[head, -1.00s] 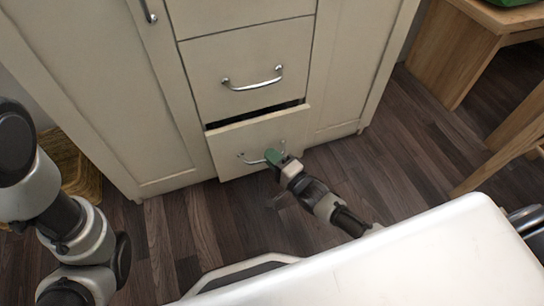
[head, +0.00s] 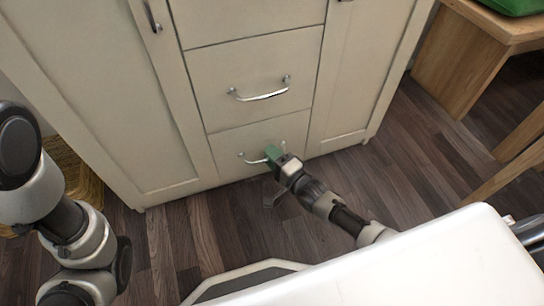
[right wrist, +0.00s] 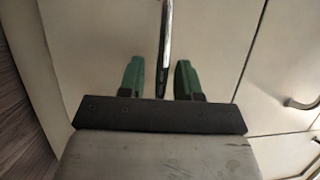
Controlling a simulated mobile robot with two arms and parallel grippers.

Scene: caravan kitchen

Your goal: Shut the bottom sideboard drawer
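The bottom sideboard drawer (head: 232,160) is the lowest of the stacked cream drawers. In the head view its front looks flush with the cabinet, with no dark gap above it. My right gripper (head: 272,154) is at the drawer front by its metal handle (head: 252,160). In the right wrist view the green fingers of this gripper (right wrist: 159,80) stand apart, with the handle bar (right wrist: 166,50) between them. The fingertips are close to the drawer front (right wrist: 100,35); contact cannot be told. My left arm shows at the left, but its gripper is out of frame.
The middle drawer (head: 225,75) above is shut, and cabinet doors (head: 150,120) flank the drawers. A wicker basket (head: 75,175) stands at the left. A wooden table (head: 445,70) stands at the right. The wood floor (head: 400,155) between is clear.

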